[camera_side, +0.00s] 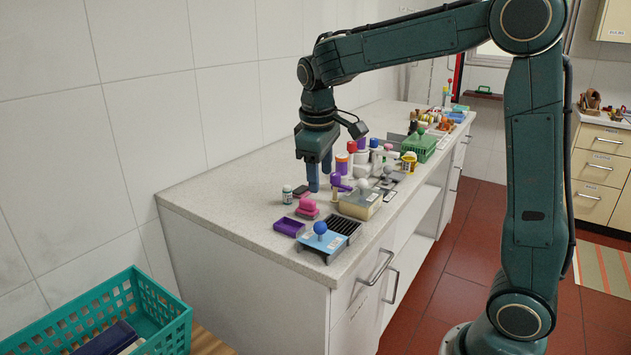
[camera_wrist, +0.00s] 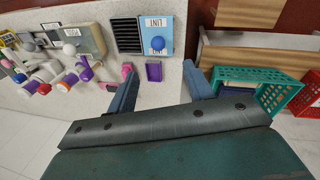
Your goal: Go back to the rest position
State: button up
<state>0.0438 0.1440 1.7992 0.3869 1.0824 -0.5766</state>
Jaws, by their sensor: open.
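My gripper (camera_side: 319,174) hangs from my teal arm above the speckled stone counter (camera_side: 225,205), pointing down. Its two blue fingers are apart with nothing between them. In the wrist view my gripper (camera_wrist: 160,92) shows its spread fingers, with bare counter and a purple tray between and beyond them. The purple tray (camera_side: 289,227) lies on the counter in front of my gripper, near a pink object (camera_side: 307,206) and a small bottle (camera_side: 287,195).
A blue-knobbed box (camera_side: 322,243) labelled LINT and a black grooved piece (camera_side: 345,225) stand near the counter's front edge. A beige box (camera_side: 360,205), several bottles and a green basket (camera_side: 421,146) crowd the counter behind. A teal basket (camera_side: 175,322) stands at lower left.

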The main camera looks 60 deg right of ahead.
jog(key=s+a+m+t+y, duration=0.1)
jog(key=s+a+t, duration=0.1)
jog(key=s, duration=0.8)
jog(key=s+a+m+t+y, duration=0.1)
jog(key=s+a, duration=0.4)
jog(key=s, duration=0.6)
jog(key=shift+s+a+r+t, duration=0.2)
jog(key=shift+a+r+t, duration=0.15)
jog(key=shift+t, duration=0.55)
